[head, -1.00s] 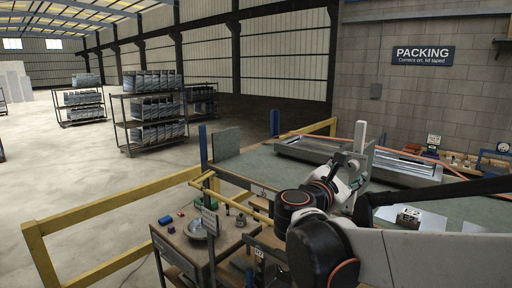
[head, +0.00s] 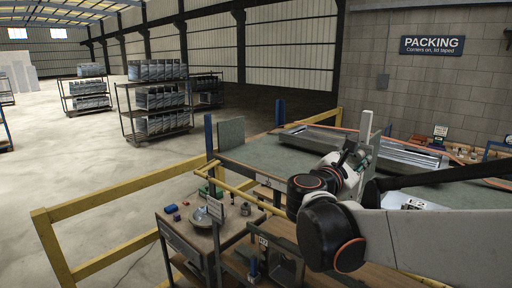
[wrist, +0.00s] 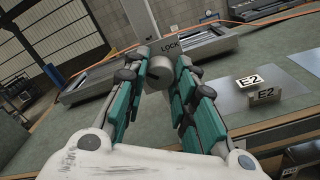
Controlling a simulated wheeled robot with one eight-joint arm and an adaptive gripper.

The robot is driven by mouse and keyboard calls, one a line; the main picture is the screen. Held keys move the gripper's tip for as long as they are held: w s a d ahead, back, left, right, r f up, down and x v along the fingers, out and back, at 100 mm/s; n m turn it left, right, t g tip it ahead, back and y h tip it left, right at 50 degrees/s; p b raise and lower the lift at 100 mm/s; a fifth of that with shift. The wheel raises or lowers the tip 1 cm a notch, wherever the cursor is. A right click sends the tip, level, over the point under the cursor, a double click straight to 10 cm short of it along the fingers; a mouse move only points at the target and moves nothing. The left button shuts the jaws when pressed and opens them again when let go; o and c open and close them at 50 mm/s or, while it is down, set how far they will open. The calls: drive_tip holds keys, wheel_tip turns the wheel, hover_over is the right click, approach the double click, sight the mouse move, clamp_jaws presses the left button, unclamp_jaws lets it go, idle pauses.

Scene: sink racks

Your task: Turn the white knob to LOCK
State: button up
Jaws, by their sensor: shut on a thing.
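The knob (wrist: 160,68) is a pale grey-white round piece with a dark mark on its face, in the middle of the wrist view. The word LOCK (wrist: 170,48) shows on the upright post just above it. My gripper (wrist: 163,73) has its teal-padded fingers on either side of the knob and is shut on it. The mark's exact direction is hard to read. In the head view, my gripper (head: 364,152) is beside the upright post (head: 367,124) over the green bench, and the knob is hidden there.
The green bench (head: 256,152) carries a long metal tray (head: 310,138) behind the post. A small side table (head: 177,229) with loose items and yellow rails (head: 110,204) stand at front left.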

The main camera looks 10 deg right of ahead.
drive_tip(key=shift+m, duration=0.3)
drive_tip(key=m+b, duration=0.1)
drive_tip(key=m, duration=0.2)
drive_tip(key=shift+s+m, duration=0.1)
drive_tip(key=shift+m, duration=0.2)
drive_tip(key=m, duration=0.4)
drive_tip(key=shift+a+b, duration=0.15)
drive_tip(key=shift+b, duration=0.25)
drive_tip(key=m, duration=0.4)
drive_tip(key=shift+m+b, duration=0.3)
drive_tip(key=shift+m, duration=0.1)
drive_tip(key=m, duration=0.4)
drive_tip(key=shift+r+m, duration=0.1)
drive_tip(key=shift+m, duration=0.3)
